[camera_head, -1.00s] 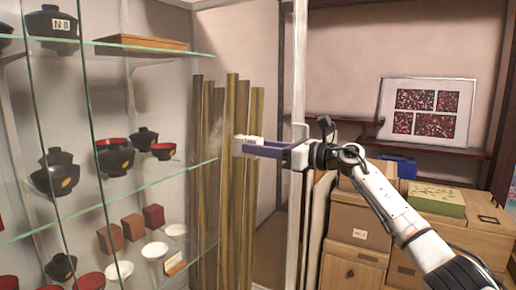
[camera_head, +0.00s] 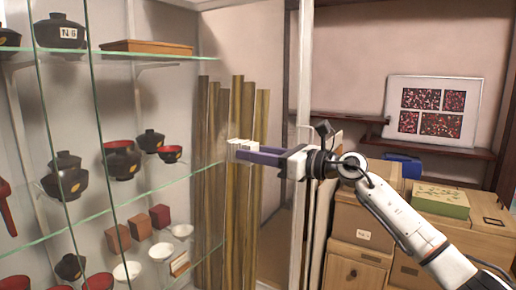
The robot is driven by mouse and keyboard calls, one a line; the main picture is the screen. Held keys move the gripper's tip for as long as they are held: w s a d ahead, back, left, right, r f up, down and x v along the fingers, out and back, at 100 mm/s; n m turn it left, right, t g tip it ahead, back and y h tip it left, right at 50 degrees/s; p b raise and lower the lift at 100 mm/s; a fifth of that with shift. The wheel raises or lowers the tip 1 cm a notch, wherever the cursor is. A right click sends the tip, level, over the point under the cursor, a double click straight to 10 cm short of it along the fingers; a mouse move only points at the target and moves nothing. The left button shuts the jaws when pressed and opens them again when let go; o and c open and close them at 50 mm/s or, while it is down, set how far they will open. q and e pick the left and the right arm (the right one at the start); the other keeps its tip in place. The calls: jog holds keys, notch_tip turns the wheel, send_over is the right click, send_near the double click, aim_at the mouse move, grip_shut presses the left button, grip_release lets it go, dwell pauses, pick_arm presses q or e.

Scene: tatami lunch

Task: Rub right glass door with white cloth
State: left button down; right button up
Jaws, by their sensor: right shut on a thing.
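My right gripper (camera_head: 243,152) comes in from the right and points left, its purple fingers shut on a small white cloth (camera_head: 240,144). The cloth is at the fingertips, in front of the brown poles. The glass door panes (camera_head: 120,100) of the display cabinet fill the left side, with thin green edges. The clear glass near the cloth is hard to make out, so I cannot tell whether the cloth touches it. My left gripper is out of view.
Glass shelves (camera_head: 125,205) hold black and red lacquer bowls (camera_head: 122,160), small boxes and white cups. A pale post (camera_head: 303,110) stands just behind my right gripper. Wooden boxes (camera_head: 361,220) and a framed picture (camera_head: 432,108) are at the right.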

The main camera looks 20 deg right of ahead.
jog(key=shift+s+a+p, duration=0.55)
jog(key=shift+a, duration=0.3)
jog(key=s+a+p, duration=0.2)
jog(key=p, duration=0.1)
jog(key=shift+s+a, duration=0.1)
jog(key=shift+a, duration=0.2)
